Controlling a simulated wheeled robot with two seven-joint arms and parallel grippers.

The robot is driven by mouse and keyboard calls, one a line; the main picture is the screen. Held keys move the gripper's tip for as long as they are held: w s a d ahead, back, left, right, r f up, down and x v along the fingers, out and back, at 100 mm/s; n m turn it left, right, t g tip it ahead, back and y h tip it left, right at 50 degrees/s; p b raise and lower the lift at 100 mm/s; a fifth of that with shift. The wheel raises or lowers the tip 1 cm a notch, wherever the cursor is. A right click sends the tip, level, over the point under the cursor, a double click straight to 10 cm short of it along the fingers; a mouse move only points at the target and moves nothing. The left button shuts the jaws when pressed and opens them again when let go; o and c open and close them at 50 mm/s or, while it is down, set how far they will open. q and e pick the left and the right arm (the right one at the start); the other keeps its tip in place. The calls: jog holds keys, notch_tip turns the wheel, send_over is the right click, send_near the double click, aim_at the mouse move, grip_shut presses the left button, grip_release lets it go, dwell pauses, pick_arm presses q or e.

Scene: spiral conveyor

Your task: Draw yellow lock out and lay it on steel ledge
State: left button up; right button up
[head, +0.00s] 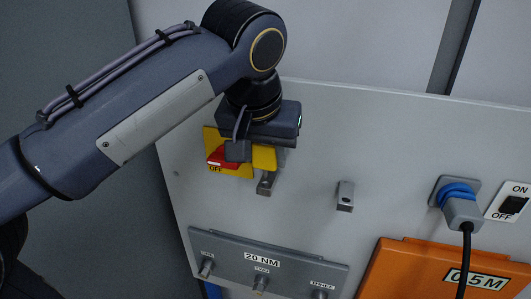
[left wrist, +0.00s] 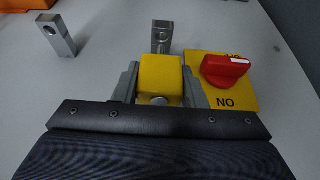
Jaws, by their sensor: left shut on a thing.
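The yellow lock (left wrist: 160,76) sits between the fingers of my left gripper (left wrist: 161,88), which is shut on it. In the head view, the lock (head: 264,157) shows partly below my left gripper (head: 257,150). A steel lug with a hole (left wrist: 161,36) stands just beyond the lock; it also shows below it in the head view (head: 265,184). The lock's shackle is hidden, so I cannot tell whether it passes through the lug. I cannot tell for certain which surface is the steel ledge. My right gripper is not in view.
A red rotary switch (left wrist: 226,68) on a yellow plate (head: 212,142) is close beside my left gripper. A second steel lug (head: 345,197) stands to the right.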

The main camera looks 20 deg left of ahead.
pick_arm(q)
jog(key=shift+r, duration=2)
